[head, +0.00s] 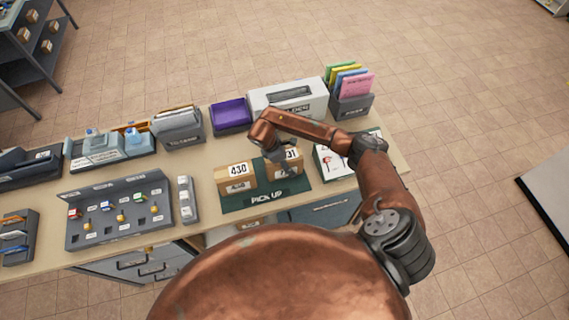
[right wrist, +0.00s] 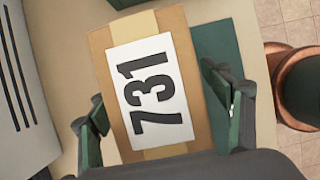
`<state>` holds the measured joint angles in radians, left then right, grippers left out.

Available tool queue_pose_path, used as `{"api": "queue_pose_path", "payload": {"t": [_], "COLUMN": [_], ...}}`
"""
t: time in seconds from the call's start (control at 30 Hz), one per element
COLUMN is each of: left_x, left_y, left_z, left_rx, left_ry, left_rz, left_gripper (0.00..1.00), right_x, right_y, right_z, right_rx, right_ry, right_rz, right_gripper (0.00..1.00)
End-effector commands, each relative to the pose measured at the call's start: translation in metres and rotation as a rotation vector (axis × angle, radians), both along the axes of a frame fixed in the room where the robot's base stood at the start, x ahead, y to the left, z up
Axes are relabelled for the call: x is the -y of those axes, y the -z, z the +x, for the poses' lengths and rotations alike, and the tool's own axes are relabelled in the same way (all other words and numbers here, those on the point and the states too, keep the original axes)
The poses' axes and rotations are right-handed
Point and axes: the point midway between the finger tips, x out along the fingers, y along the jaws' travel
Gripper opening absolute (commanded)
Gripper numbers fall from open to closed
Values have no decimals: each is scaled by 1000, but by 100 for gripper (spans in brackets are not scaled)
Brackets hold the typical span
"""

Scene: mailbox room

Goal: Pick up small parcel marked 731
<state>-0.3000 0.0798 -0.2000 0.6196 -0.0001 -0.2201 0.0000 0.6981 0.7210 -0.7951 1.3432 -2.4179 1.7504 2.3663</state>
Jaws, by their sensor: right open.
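The small parcel marked 731 (head: 291,160) is a brown box with a white label on the green pick-up mat (head: 238,205). My right gripper (head: 280,161) is over it and hides part of it in the head view. In the right wrist view the parcel (right wrist: 115,70) lies between the two open fingers of my right gripper (right wrist: 160,110), one on each side. I cannot tell whether either finger touches it. A second parcel, marked 430 (head: 237,178), stands just to its left on the mat. My left gripper is not in view.
A white slotted box (head: 290,98) and a purple tray (head: 231,116) stand behind the mat. A white board (head: 330,162) lies to its right. A grey key rack (head: 118,212) and other desk trays fill the left of the table.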

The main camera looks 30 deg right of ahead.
Motion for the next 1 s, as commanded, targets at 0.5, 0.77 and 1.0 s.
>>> {"api": "queue_pose_path", "payload": {"t": [0.5, 0.77, 1.0], "left_x": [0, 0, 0], "left_y": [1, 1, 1], "left_z": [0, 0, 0], "left_rx": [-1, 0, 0], "left_ry": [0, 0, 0], "left_rz": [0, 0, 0], "left_gripper": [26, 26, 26], "right_x": [0, 0, 0], "right_y": [1, 1, 1], "right_z": [0, 0, 0], "right_rx": [0, 0, -1], "right_ry": [1, 0, 0], "right_rz": [0, 0, 0], "right_gripper": [61, 44, 27]}}
